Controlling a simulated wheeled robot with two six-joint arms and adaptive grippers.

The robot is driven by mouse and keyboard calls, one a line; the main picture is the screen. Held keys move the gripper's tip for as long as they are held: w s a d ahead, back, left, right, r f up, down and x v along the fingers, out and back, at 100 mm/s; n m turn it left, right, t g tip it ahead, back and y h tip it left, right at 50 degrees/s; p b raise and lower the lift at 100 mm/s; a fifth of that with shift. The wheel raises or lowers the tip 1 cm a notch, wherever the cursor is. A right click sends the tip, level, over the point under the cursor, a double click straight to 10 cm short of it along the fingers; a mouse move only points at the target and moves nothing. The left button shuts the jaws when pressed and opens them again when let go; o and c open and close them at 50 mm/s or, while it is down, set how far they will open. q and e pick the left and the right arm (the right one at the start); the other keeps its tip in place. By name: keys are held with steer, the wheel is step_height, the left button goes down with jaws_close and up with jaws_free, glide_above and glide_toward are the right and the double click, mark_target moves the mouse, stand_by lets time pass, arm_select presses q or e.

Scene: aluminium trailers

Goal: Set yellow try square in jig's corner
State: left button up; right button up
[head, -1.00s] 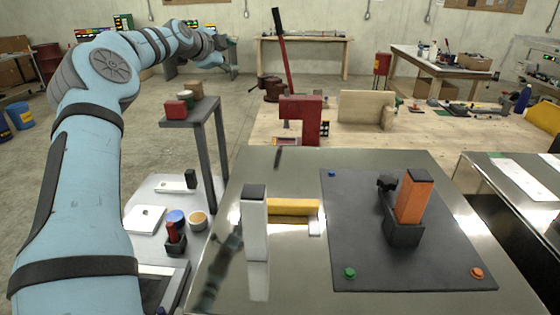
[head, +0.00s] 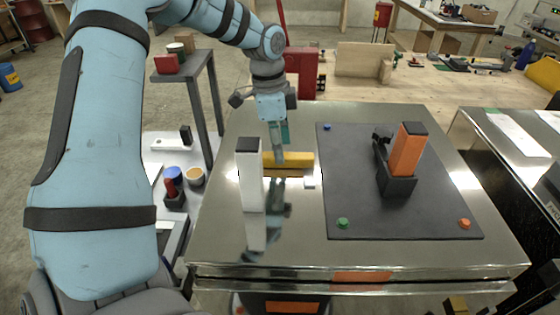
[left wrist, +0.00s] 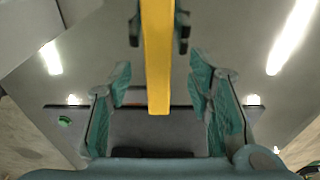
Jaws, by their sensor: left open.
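The yellow try square (head: 298,160) shows as a yellow bar on the shiny metal table top, behind a tall pale post (head: 250,180). Whether it has another arm, I cannot tell. My left gripper (head: 279,150) points down over the bar. In the left wrist view the yellow bar (left wrist: 158,60) runs between the fingers of my open left gripper (left wrist: 160,85), with gaps on both sides. A dark mat (head: 350,205) lies right of the bar. It bears a dark angled bracket (head: 398,186) beside an orange block (head: 408,150); which part is the jig's corner is unclear. My right gripper is out of view.
Blue (head: 327,127), green (head: 342,223) and orange (head: 464,223) knobs mark mat corners. A grey stand (head: 205,100) is at left. The mat's front half is mostly free.

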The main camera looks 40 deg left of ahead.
arm_select(q)
steer(key=shift+s+d+f+b, duration=0.1)
steer(key=shift+d+f+b, duration=0.1)
steer(key=shift+f, duration=0.35)
steer(key=shift+s+d+f+b, duration=0.1)
steer(key=shift+d+f, duration=0.05)
steer(key=shift+f, duration=0.35)
steer(key=shift+w+a, duration=0.2)
steer(key=shift+c, duration=0.6)
steer(key=shift+w, duration=0.1)
steer(key=c, duration=1)
steer(key=shift+r, duration=0.15)
